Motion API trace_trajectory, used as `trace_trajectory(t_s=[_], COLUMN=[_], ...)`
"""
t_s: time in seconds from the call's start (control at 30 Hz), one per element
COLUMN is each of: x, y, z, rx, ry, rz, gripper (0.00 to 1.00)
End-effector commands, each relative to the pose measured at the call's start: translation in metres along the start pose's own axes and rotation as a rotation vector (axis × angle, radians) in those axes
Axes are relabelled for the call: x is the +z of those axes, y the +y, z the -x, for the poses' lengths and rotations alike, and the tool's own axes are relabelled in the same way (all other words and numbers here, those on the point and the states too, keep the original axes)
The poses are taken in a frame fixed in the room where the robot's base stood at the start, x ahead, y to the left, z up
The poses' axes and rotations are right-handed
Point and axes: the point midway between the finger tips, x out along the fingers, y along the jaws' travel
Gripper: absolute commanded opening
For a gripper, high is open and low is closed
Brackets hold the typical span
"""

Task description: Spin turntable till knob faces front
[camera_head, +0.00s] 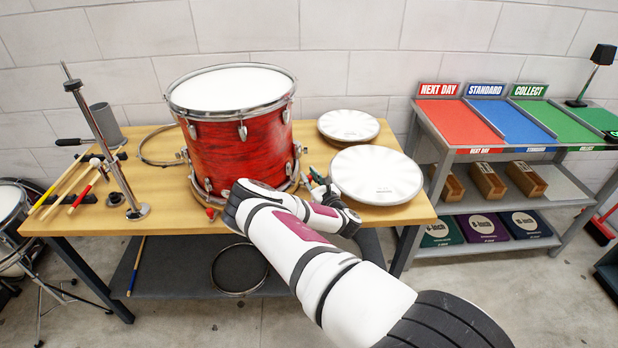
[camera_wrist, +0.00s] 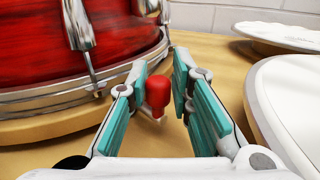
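A red drum (camera_head: 240,150) with a chrome rim and white top stands upright on a round wooden turntable (camera_wrist: 50,128) on the bench. It fills the left of the wrist view (camera_wrist: 30,50). A small red knob (camera_wrist: 158,92) shows in the wrist view, beside the drum's lower edge. My gripper (camera_wrist: 163,85) is open, its teal-padded fingers on either side of the knob with small gaps visible. In the head view my gripper (camera_head: 320,180) is low at the drum's right side, partly hidden by my arm. A red-tipped piece (camera_head: 210,213) shows at the drum's front left.
White drumheads (camera_head: 376,175) (camera_head: 348,125) lie right of the drum, one close to my gripper. A metal stand (camera_head: 105,140) and drumsticks (camera_head: 75,185) are on the bench's left. A shelf with coloured bays (camera_head: 460,122) stands at right. The bench's front strip is mostly clear.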

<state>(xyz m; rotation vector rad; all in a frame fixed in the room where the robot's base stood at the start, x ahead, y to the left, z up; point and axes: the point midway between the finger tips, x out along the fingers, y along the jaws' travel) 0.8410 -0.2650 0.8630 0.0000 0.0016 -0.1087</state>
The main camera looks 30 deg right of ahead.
Motion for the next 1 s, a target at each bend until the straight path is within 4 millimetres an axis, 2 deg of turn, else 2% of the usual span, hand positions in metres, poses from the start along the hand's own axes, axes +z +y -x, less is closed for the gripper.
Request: trace_trajectory(t_s=[0.33,0.47,1.0], x=[0.000,0.000,-0.001], y=[0.001,0.001,0.000], z=[0.000,0.007,0.104], rx=[0.002,0.002,0.000], ry=[-0.001,0.000,0.002], rz=[0.000,0.000,0.001], gripper=[0.37,0.37,0.37])
